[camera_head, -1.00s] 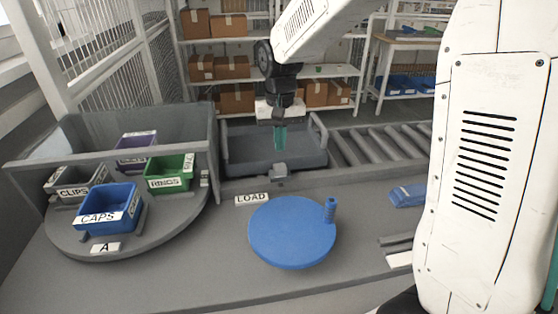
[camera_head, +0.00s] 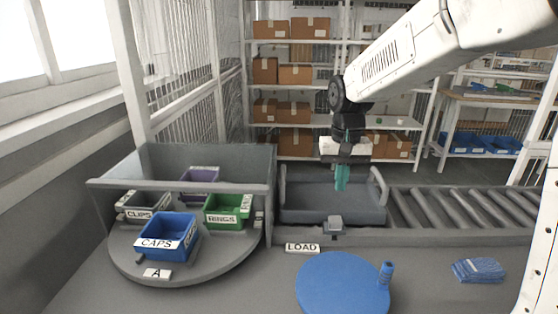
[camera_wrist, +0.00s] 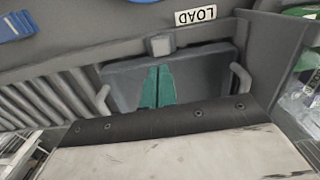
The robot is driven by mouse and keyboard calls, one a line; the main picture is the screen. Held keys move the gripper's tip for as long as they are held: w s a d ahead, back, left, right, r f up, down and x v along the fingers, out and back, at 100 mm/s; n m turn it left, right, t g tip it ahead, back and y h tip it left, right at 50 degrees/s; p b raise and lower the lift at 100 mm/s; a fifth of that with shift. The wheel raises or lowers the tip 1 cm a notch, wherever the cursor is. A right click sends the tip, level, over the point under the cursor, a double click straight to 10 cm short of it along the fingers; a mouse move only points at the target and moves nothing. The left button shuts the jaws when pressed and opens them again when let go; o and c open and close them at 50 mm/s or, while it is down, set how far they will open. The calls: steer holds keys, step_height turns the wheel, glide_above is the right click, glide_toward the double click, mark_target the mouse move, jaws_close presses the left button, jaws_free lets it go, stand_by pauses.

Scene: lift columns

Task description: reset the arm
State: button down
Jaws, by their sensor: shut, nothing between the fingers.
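My gripper (camera_head: 341,178) hangs pointing down above the grey tray (camera_head: 300,208) behind the LOAD label (camera_head: 302,248). Its teal fingers are together with nothing between them. In the wrist view the fingers (camera_wrist: 157,88) also show closed, in front of the grey tray (camera_wrist: 118,75). The white arm link comes in from the upper right. Whether the fingertips are inside the tray's rim or higher above it, I cannot tell.
A round turntable (camera_head: 205,262) at left carries a blue CAPS bin (camera_head: 168,236), a green RINGS bin (camera_head: 224,213), a CLIPS bin (camera_head: 143,206) and a purple bin (camera_head: 200,184). A blue disc (camera_head: 340,288) with an upright peg (camera_head: 386,272) is in front. A roller conveyor (camera_head: 460,208) runs right.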

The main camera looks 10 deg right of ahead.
steer(key=s+d+r+n, duration=0.1)
steer(key=s, duration=1.4)
steer(key=s+d+r+n+t, duration=0.1)
steer(key=s+d+r, duration=0.1)
steer(key=s, duration=1.3)
steer(key=shift+r+t, duration=0.15)
steer(key=shift+t, duration=0.15)
steer(key=shift+w, duration=0.1)
stand_by(0.4)
